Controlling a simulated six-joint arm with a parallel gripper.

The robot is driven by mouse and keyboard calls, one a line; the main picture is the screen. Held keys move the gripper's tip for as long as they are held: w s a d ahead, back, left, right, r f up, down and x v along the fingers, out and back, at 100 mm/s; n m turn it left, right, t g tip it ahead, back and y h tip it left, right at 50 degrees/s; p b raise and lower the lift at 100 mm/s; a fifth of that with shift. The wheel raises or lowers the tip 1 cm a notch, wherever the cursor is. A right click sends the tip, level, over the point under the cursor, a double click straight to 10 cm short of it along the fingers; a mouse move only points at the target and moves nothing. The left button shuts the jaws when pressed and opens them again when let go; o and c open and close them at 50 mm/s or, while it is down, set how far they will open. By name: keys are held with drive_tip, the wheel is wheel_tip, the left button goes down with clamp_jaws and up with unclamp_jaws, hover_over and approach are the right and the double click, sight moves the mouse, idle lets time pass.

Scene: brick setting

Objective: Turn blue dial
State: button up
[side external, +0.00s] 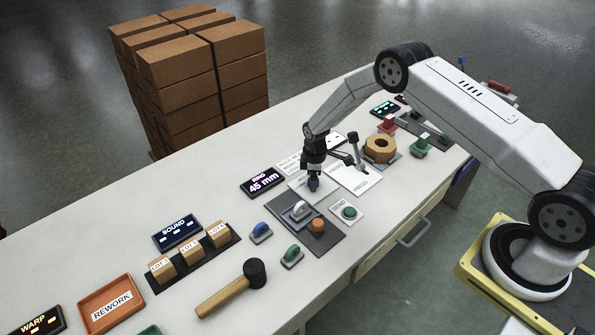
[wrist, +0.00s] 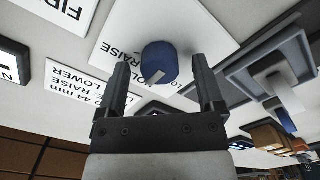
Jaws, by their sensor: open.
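The blue dial (wrist: 159,60) is a short round knob with a pale pointer mark. It stands on a white printed card (wrist: 190,25). In the side view the dial (side external: 313,185) shows only as a dark blue bit under my gripper (side external: 313,172), mostly hidden by it. My gripper points down over the card. In the wrist view my gripper (wrist: 164,68) is open, one finger on each side of the dial. A gap shows between the dial and each finger, so I see no contact. How deep the fingertips reach around it I cannot tell.
A dark panel (side external: 333,242) with a grey-handled part and an orange knob (side external: 318,225) lies close in front. A mallet (side external: 230,290) lies on clear table at the left.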

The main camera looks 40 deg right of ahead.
clamp_jaws()
drive_tip(key=shift+m, duration=0.3)
drive_tip(key=m, duration=1.1)
idle(0.5)
drive_tip(key=shift+m, duration=0.3)
unclamp_jaws()
